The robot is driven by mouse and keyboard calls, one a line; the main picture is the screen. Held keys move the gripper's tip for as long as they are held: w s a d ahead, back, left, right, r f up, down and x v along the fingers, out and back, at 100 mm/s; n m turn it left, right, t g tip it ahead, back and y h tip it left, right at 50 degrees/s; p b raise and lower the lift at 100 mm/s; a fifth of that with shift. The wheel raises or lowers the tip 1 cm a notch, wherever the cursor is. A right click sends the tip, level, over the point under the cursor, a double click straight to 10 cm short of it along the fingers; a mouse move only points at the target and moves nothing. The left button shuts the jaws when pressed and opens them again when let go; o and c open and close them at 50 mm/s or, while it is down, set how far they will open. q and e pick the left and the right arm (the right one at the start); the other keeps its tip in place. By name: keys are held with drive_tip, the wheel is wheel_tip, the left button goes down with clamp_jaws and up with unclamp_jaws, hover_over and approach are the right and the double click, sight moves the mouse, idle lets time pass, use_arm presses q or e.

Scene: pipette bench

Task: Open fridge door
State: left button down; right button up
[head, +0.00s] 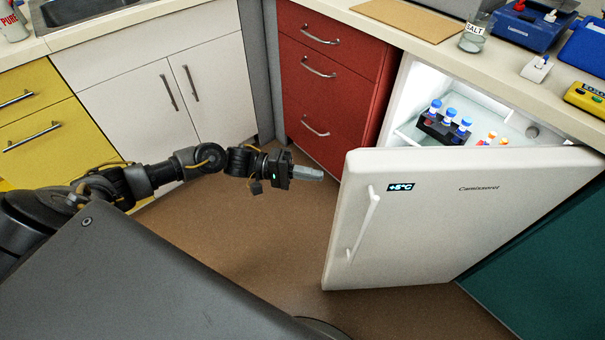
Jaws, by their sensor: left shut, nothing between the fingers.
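The white fridge door (440,215) stands partly open at the right of the head view. It swings out from the lit fridge interior (435,85) under the counter. Its long white handle (364,222) is on the left part of the door's front. My left gripper (312,173) is shut and empty, a little to the left of the door's free edge and apart from it. The handle is to the right of the gripper and lower in the picture. My right gripper is not in the view.
A dark rack with blue-capped tubes (445,124) is inside the fridge. Red drawers (325,90) stand left of the fridge, white cabinets (160,95) and yellow drawers (40,115) further left. A salt jar (474,38) stands on the counter. The brown floor (235,235) below my left arm is clear.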

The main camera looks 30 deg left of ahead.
use_arm(q)
drive_tip(key=s+d, duration=0.2)
drive_tip(key=d, duration=0.5)
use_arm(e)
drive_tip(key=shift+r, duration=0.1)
